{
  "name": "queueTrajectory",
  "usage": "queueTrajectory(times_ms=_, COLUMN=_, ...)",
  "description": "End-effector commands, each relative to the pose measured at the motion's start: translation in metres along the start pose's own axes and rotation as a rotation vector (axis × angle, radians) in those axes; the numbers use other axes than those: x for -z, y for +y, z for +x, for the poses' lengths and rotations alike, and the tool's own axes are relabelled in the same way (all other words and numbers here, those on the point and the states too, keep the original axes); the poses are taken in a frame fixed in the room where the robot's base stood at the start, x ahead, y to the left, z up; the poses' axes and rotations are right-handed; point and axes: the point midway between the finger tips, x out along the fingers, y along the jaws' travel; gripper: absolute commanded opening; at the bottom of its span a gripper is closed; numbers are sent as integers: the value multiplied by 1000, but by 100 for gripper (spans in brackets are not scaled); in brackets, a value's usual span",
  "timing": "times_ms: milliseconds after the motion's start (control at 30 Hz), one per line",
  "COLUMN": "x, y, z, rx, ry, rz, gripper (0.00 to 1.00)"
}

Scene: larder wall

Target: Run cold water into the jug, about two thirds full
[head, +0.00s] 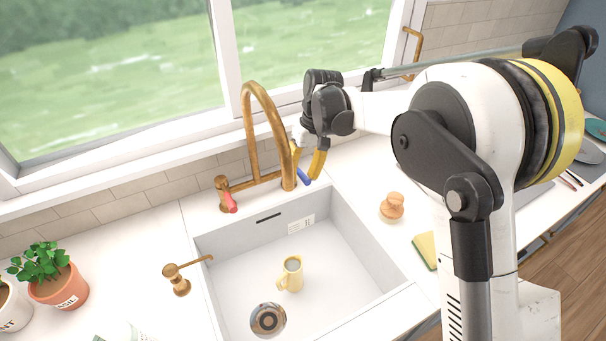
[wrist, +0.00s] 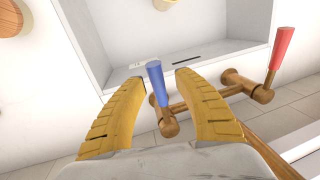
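The small yellow jug (head: 291,274) stands upright on the floor of the white sink (head: 340,262). Its inside looks greyish, and I cannot tell a water level. The brass tap (head: 260,130) arches over the back of the sink, and I see no stream from it. Its red handle (head: 229,202) is at the left and its blue handle (head: 304,177) at the right. My gripper (head: 308,163) is at the blue handle. In the wrist view, its yellow fingers (wrist: 159,84) are apart, with the blue handle (wrist: 156,82) between them and gaps on both sides.
A brass soap dispenser (head: 178,280) stands left of the sink, with a potted plant (head: 58,285) further left. A wooden brush (head: 391,207) and a sponge (head: 425,250) lie on the right counter. The window (head: 110,80) is behind the tap.

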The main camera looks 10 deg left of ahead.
Motion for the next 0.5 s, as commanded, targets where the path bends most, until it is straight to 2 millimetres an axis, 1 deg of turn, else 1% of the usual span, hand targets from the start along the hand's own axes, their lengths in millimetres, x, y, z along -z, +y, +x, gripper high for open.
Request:
queueTrajectory(times_ms=167, x=0, y=0, z=-2, rx=0, ry=0, rz=0, gripper=38)
queueTrajectory(times_ms=267, x=0, y=0, z=-11, rx=0, ry=0, rz=0, gripper=38)
queueTrajectory(times_ms=367, x=0, y=0, z=-28, rx=0, ry=0, rz=1, gripper=38)
queueTrajectory(times_ms=500, x=0, y=0, z=-61, rx=0, ry=0, rz=1, gripper=38)
